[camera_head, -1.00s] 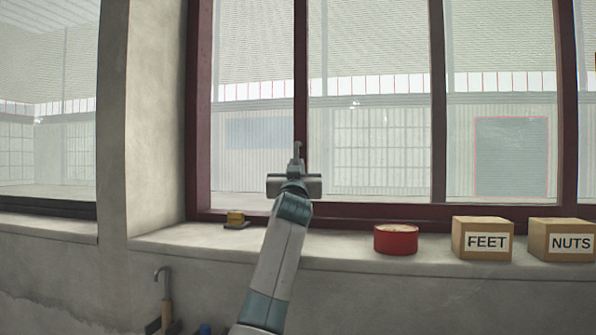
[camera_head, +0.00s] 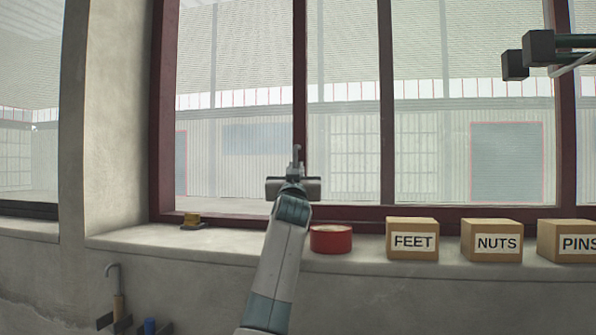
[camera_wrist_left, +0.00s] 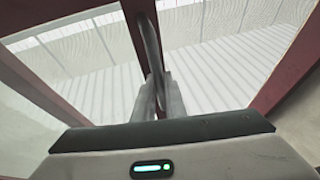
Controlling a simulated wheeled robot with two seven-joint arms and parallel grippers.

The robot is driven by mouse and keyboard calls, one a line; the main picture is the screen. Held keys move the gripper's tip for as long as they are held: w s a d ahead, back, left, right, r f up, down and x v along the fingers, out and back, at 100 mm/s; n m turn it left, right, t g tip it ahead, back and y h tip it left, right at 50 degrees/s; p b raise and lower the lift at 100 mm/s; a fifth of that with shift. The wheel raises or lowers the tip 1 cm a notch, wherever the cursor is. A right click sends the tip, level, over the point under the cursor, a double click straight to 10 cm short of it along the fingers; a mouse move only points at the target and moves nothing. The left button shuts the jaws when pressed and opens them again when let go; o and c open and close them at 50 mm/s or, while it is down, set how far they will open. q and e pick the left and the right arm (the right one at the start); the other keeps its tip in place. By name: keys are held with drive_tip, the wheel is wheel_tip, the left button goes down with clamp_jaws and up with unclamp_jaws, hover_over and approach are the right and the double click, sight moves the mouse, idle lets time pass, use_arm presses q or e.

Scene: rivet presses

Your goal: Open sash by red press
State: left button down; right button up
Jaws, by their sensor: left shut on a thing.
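The window sash has dark red stiles and clear glass. Its stile (camera_head: 300,80) stands upright in the middle of the head view, right of the dark red left frame post (camera_head: 162,110). My left gripper (camera_head: 296,168) is at this stile, above the sill. In the left wrist view its two grey fingers (camera_wrist_left: 157,98) are shut on a curved grey handle (camera_wrist_left: 149,45) fixed along the stile. The lower handle is partly hidden between the fingers. My right gripper is not in view. No red press shows in these frames.
The tin is close right of my left arm. Black-ended bars (camera_head: 540,48) jut in at upper right.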

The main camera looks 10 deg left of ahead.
use_arm(q)
drive_tip(key=c, duration=1.8)
unclamp_jaws()
drive_tip(key=shift+a, duration=0.25)
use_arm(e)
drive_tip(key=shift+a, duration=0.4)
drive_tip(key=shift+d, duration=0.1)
